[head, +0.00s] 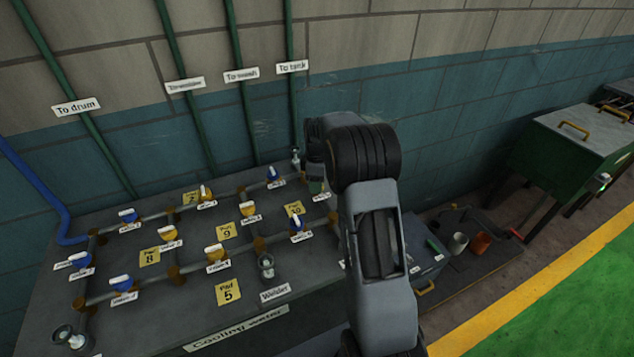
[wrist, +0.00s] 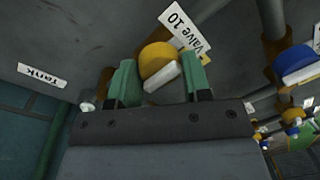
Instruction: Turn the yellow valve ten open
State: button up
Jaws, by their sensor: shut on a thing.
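The yellow valve ten (wrist: 156,60) has a round yellow body and a white handle (wrist: 163,78), with a white "Valve 10" label (wrist: 186,30) beside it in the wrist view. My gripper (wrist: 161,84) has its two green fingers on either side of the white handle and is shut on it. The handle lies slightly tilted in that picture; I cannot tell its angle to the pipe. In the head view my gripper (head: 316,178) is at the right end of the bench's back pipe, and it hides the valve.
The grey bench (head: 190,320) carries pipes with several blue and yellow valves, such as a blue valve (head: 297,223) close in front. Green pipes (head: 240,80) rise along the wall behind. A grey toolbox (head: 425,255) stands right of the bench, beyond my arm.

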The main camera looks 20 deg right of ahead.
jog(key=shift+r, duration=0.1)
jog(key=o, duration=0.9)
notch_tip(320, 180, up, 14)
jog(key=shift+w+d, duration=0.3)
jog(key=shift+w, duration=0.15)
